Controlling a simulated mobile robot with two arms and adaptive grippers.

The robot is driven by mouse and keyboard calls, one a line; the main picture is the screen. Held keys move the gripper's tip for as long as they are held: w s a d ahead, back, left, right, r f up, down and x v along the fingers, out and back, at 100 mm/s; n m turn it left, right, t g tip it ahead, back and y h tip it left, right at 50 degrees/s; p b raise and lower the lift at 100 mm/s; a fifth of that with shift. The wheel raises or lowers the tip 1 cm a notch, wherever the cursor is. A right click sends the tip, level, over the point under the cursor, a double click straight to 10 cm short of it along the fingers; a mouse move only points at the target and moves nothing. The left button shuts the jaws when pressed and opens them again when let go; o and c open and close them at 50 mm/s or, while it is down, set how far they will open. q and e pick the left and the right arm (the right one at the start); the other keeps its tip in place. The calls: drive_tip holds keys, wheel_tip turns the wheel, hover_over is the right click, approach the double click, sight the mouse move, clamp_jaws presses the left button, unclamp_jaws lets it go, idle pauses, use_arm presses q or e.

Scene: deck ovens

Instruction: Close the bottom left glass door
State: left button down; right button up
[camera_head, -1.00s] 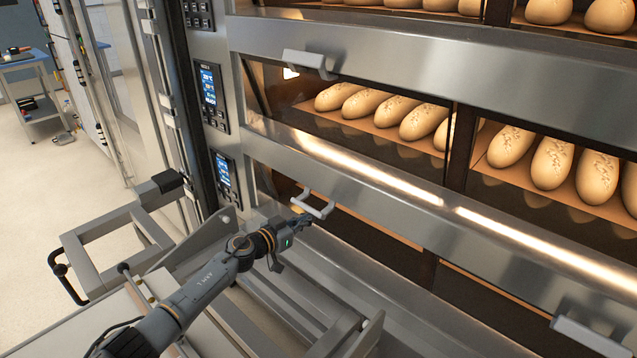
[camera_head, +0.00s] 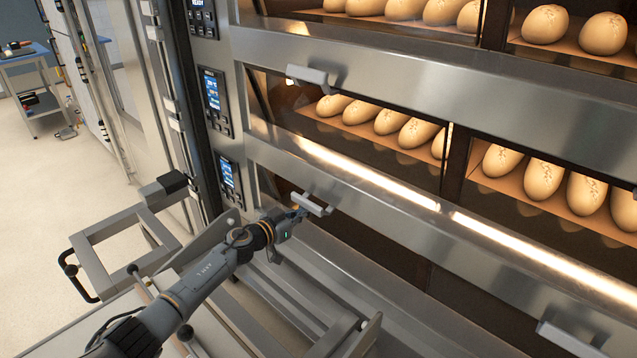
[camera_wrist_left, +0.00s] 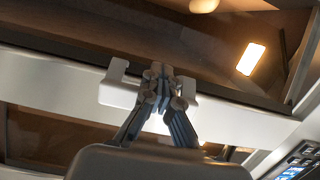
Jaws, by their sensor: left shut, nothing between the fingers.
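The bottom left glass door (camera_head: 345,232) is the dark pane at the lower left of the oven in the head view. Its grey bar handle (camera_head: 313,204) sits just under the steel band; whether the door is fully flush, I cannot tell. My left gripper (camera_head: 298,212) is shut and empty, with its fingertips at the handle. In the left wrist view the closed fingers (camera_wrist_left: 162,82) overlap the middle of the pale handle (camera_wrist_left: 118,92), whose two ends show on either side. Exact contact is hidden. My right gripper is in neither view.
The middle deck has its own handle (camera_head: 312,76) above lit loaves. Another handle (camera_head: 570,338) is at the lower right. Control panels (camera_head: 228,178) line the oven's left side. A grey metal frame (camera_head: 125,235) stands left of my arm. Open floor lies farther left.

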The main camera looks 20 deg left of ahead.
use_arm(q)
drive_tip(key=shift+s+d+r, duration=0.1)
drive_tip(key=shift+d+r, duration=0.1)
drive_tip(key=shift+r, duration=0.25)
drive_tip(key=s+a+f+p, duration=0.1)
drive_tip(key=s+a+p, duration=0.1)
drive_tip(key=s, duration=0.4)
drive_tip(key=shift+p, duration=0.5)
drive_tip(key=shift+f, duration=0.1)
idle(0.4)
